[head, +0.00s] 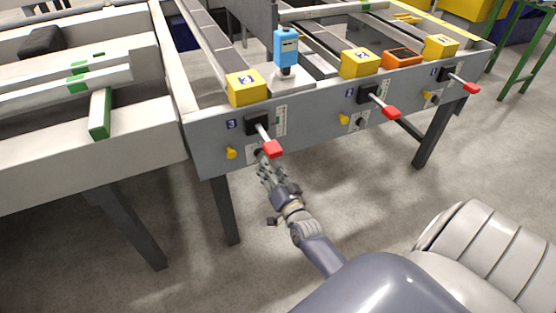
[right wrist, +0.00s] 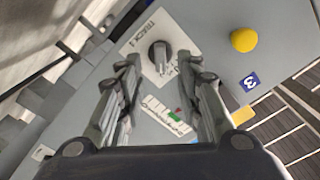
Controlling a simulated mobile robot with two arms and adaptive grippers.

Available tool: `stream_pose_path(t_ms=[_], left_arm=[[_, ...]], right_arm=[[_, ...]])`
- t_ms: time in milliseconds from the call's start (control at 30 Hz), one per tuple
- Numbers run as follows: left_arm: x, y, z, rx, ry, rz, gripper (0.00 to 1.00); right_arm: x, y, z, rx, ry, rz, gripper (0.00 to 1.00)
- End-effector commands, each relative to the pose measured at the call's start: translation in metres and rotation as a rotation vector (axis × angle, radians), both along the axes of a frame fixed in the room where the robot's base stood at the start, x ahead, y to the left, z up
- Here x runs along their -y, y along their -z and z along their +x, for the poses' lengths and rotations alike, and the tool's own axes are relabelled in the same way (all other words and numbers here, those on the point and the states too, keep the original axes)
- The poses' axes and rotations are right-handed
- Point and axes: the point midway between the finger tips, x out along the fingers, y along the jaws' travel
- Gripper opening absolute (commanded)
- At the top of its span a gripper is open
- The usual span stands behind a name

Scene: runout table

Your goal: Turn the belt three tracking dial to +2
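The belt three tracking dial (right wrist: 159,52) is a dark round knob on a white plate marked "TRACK". In the head view the dial (head: 259,153) is small, on the grey front panel below the belt three lever. My right gripper (head: 264,170) is just below and in front of the dial. In the right wrist view the gripper (right wrist: 165,68) is open, with its fingers spread to either side of the dial and nothing between them. I see no clear contact. The dial's setting is too small to read. My left gripper is out of view.
A red-tipped lever (head: 272,149) juts out just above the dial. A yellow knob (right wrist: 243,40) and a blue "3" label (right wrist: 249,81) are beside it. A scale with green and red marks (right wrist: 168,114) is close by. Table legs (head: 226,210) stand below; the floor between them is clear.

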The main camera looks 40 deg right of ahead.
Motion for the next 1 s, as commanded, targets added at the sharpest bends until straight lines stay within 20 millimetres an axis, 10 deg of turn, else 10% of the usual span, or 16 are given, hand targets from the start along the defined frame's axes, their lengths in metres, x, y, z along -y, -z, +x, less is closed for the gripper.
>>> stream_pose_path(t_ms=[400, 1000], left_arm=[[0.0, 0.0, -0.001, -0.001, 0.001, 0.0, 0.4], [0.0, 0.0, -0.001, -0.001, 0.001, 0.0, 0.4]], right_arm=[[-0.015, 0.0, -0.063, -0.001, 0.0, 0.0, 0.33], [-0.016, 0.0, -0.068, 0.0, 0.0, 0.0, 0.33]])
